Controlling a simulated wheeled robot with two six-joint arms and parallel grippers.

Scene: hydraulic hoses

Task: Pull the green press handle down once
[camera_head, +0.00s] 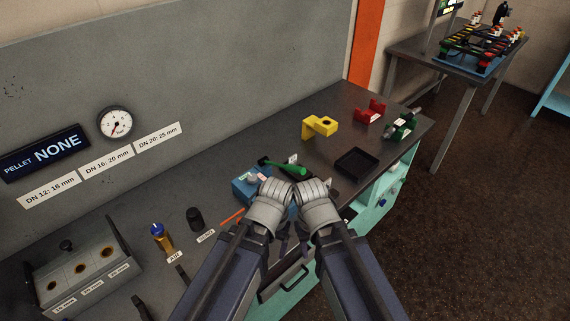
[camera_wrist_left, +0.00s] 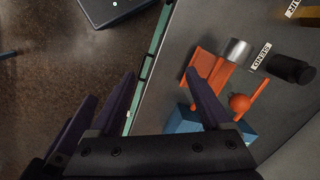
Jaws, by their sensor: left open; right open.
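The green press handle (camera_head: 290,169) shows in the head view, lying nearly level above the bench, just beyond my wrists. A blue block (camera_head: 243,189) sits beside it, partly covered by my left arm. My right gripper (camera_head: 304,243) and left gripper (camera_head: 284,241) are close together in front of the handle, largely hidden by my wrists, and apart from the handle. In the left wrist view my left gripper (camera_wrist_left: 160,75) is open with nothing between its fingers. An orange bracket (camera_wrist_left: 207,76), an orange ball (camera_wrist_left: 240,103) and a blue block (camera_wrist_left: 195,122) lie beside its right finger.
A yellow block (camera_head: 320,126), a red holder (camera_head: 370,111) and a black tray (camera_head: 357,163) stand to the right. A black cylinder (camera_head: 195,218) and a brass fitting (camera_head: 160,236) stand left. The panel display (camera_head: 45,152) reads PELLET NONE.

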